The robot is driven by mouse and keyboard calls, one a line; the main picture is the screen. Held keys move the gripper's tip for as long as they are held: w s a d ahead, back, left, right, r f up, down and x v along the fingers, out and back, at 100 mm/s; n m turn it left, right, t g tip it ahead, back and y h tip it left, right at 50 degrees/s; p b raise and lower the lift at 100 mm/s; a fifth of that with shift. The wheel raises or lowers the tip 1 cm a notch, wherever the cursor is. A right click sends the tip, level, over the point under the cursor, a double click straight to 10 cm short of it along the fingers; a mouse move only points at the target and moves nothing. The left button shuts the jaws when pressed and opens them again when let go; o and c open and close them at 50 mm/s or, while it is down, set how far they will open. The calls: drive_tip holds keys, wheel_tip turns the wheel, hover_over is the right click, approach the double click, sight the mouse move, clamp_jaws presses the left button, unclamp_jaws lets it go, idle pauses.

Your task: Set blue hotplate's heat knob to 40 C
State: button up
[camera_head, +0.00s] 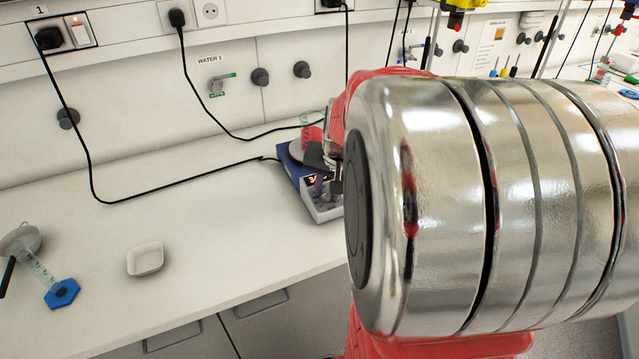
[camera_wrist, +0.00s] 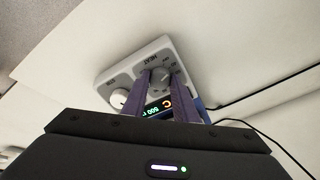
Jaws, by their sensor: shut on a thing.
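The blue hotplate (camera_head: 292,168) stands on the bench, largely hidden behind my arm in the head view. Its pale front panel (camera_wrist: 112,75) shows in the wrist view, upside down. The heat knob (camera_wrist: 158,73) sits by the HEAT label, between the fingers of my gripper (camera_wrist: 161,78), which is shut on it. A second white knob (camera_wrist: 118,99) sits to the left of the fingers. The display between the fingers shows green text like "500 r" and an orange "C". In the head view, orange digits glow on the display (camera_head: 317,180), too small and covered to read.
A white weighing dish (camera_head: 145,259) and a cylinder with a blue hexagonal base (camera_head: 62,293) stand on the bench to the left. Black cables (camera_head: 175,172) run from wall sockets across the bench. The bench between dish and hotplate is clear.

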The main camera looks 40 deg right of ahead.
drive_tip(key=shift+m, duration=0.3)
drive_tip(key=o, duration=1.1)
drive_tip(key=shift+c, duration=0.2)
drive_tip(key=shift+r, duration=0.15)
drive_tip(key=v, duration=1.3)
drive_tip(key=shift+r, duration=0.2)
drive_tip(key=shift+s+a, duration=0.15)
drive_tip(key=s+a+f+n, duration=0.2)
drive_tip(key=a+n, duration=0.2)
drive_tip(key=a, duration=0.4)
drive_tip(key=s+a+f+n+t+y, duration=0.1)
drive_tip(key=a+n, duration=0.2)
drive_tip(key=a, duration=0.6)
drive_tip(key=s+a+f+n, duration=0.2)
drive_tip(key=a+n, duration=0.2)
drive_tip(key=a, duration=0.4)
drive_tip(key=shift+s+a+f+n+t+y, duration=0.15)
drive_tip(key=shift+s+f+n+t+y, duration=0.15)
drive_tip(key=shift+s+f+y, duration=0.1)
